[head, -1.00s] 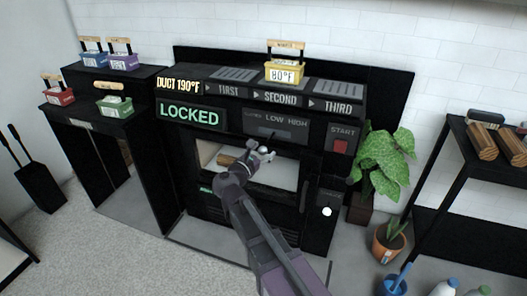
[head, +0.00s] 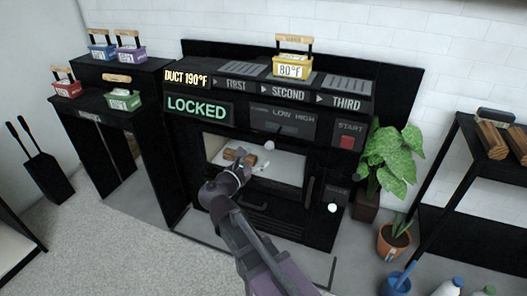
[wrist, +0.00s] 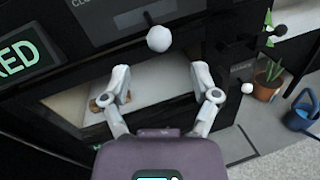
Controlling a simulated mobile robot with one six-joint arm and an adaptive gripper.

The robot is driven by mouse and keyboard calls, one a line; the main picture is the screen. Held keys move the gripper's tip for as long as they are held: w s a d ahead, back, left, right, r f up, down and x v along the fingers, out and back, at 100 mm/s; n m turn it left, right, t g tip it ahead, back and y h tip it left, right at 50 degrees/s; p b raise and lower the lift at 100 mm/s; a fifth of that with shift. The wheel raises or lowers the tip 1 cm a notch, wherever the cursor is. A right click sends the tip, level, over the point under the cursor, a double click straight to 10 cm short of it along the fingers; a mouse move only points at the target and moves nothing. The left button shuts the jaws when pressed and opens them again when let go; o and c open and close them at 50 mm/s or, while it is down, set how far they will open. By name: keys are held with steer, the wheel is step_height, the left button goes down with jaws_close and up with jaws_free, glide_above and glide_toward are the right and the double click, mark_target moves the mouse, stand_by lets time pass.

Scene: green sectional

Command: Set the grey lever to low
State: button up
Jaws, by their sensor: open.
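The grey lever has a round pale knob (head: 269,145) that sticks out below the panel (head: 308,127) lettered LOW and HIGH. I cannot tell for sure which mark it stands at. In the wrist view the knob (wrist: 159,39) hangs on a short dark stalk, just above the gap between my fingertips. My gripper (head: 251,164) is open and empty, below and left of the knob in the head view. Its spread fingers (wrist: 161,75) show in the wrist view, with no contact on the knob visible.
A green LOCKED sign (head: 197,109) is left of the panel. Behind my gripper a lit window opening (head: 287,168) shows wood. A second pale knob (head: 332,208) is lower right. A yellow basket (head: 292,66) stands on top; a plant (head: 388,157) is at right.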

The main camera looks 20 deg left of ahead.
steer(key=shift+v, duration=2.3)
steer(key=shift+w+d, duration=0.1)
steer(key=shift+w, duration=0.05)
steer(key=w+d+f+m+g+h+p, duration=0.1)
steer(key=d+f+m+g, duration=0.25)
steer(key=d, duration=0.35)
steer(key=w+d+f+m+g, duration=0.25)
steer(key=d+m, duration=0.25)
steer(key=d, duration=0.3)
steer(key=w+d+f+m+g+h+p, duration=0.1)
steer(key=d+f+m+g, duration=0.2)
steer(key=d+m, duration=0.3)
steer(key=s+d+f+m+g+y+p, duration=0.1)
steer(key=s+d+f+m+g+y, duration=0.25)
steer(key=d+m, duration=0.5)
steer(key=s+d+f+m+g+y, duration=0.3)
steer(key=s+d+m+g+y, duration=0.15)
steer(key=d+m, duration=0.35)
step_height(320, 180, up, 38)
steer(key=d+n+p, duration=0.1)
steer(key=p, duration=3.7)
steer(key=shift+d+r, duration=0.1)
